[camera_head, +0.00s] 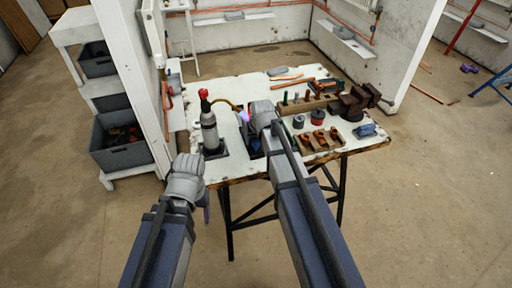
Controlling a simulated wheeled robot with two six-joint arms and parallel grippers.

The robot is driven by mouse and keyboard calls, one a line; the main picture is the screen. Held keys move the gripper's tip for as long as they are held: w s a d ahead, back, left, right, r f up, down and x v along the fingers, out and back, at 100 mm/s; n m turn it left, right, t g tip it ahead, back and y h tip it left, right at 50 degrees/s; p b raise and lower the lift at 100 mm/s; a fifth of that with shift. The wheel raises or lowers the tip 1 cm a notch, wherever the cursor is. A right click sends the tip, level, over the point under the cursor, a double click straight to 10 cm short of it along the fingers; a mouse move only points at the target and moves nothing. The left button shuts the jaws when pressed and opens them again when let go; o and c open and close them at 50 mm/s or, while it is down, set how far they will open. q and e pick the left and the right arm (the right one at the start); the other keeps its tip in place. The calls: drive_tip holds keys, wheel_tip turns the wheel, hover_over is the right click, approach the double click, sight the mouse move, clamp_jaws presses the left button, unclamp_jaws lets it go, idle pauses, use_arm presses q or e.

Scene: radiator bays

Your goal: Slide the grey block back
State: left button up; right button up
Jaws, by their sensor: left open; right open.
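A flat grey block (278,71) lies near the back edge of the white worktable (229,88). Other grey pieces lie on the wall ledges, and I cannot tell for certain which one is the task's block. My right gripper (258,112) is over the middle of the table, in front of that block and apart from it. Its fingertips are hard to make out, and it hides what lies beneath. My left gripper (185,166) is at the table's front left corner, empty and away from the block.
A grey bottle with a red top (208,126) stands between my grippers. A wooden tool rack (310,104), a vise (358,102) and a wooden holder (319,143) crowd the right side. A white shelf with grey bins (121,142) stands left. The floor at right is mostly clear.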

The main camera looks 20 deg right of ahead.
drive_tip(key=shift+b+x, duration=0.3)
drive_tip(key=shift+x, duration=0.5)
drive_tip(key=shift+r, duration=0.1)
clamp_jaws()
idle(0.8)
